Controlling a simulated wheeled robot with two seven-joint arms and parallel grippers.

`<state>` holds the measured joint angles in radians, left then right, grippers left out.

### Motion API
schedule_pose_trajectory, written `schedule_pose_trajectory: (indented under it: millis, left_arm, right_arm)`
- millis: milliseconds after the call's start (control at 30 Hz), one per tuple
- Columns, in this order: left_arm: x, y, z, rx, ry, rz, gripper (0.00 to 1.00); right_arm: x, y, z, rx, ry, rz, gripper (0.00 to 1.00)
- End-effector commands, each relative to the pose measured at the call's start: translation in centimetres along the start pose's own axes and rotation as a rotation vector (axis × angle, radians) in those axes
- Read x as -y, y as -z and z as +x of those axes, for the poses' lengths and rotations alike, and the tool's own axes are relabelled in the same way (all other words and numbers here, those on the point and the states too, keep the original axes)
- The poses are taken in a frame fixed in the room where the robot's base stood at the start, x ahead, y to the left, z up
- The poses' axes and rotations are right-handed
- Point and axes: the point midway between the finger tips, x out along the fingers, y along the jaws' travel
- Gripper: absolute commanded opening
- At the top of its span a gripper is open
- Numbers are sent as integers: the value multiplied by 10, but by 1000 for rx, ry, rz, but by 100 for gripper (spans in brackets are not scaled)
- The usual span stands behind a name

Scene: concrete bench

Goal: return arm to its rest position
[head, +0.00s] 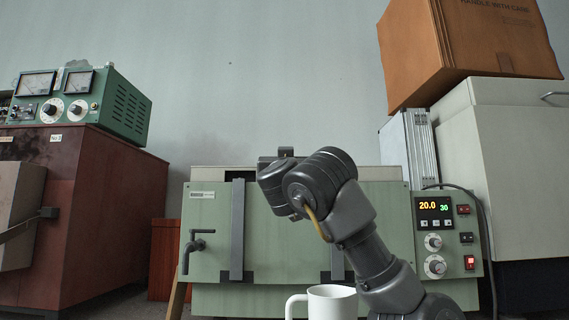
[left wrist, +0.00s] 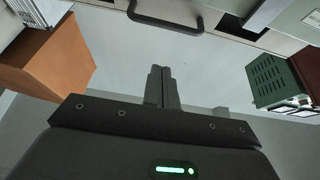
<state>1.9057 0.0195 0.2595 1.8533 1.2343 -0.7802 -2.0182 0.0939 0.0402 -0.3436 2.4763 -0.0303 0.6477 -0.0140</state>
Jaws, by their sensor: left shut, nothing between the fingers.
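My left gripper (left wrist: 161,72) shows in the left wrist view. Its two fingers are together and nothing is between them. The view is upside down, and the gripper points over open space toward the wall. In the head view a dark grey arm of mine (head: 365,245) rises from the lower right and bends at its joint in front of the green oven. I cannot make out its fingertips there. No right gripper shows in either view.
A white mug (head: 335,303) stands just left of the arm's lower part. The green oven (head: 285,265) is behind it. An orange-brown box (head: 470,50) sits on a white cabinet (head: 515,150) at right. A green meter unit (head: 125,105) is on a red-brown cabinet (head: 110,190) at left.

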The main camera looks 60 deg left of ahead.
Motion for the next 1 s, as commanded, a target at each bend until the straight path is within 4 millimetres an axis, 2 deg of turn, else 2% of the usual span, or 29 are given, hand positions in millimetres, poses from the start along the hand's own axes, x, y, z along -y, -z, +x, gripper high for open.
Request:
schedule_pose_trajectory:
  millis: [100,233,833,933,1000]
  left_arm:
    - [0,-1,-18,-3,1,-3,0]
    - [0,-1,-28,-3,0,-1,0]
    - [1,-2,-30,-1,2,-40,0]
    - [11,-5,-30,18,56,-163,0]
    - [31,-4,-33,12,146,-280,0]
  right_arm:
    - [1,1,0,-9,3,3,36]
    - [2,1,1,-12,5,6,36]
    - [2,1,3,-16,4,9,36]
    - [2,2,3,-20,4,8,36]
    - [2,3,3,-26,4,7,36]
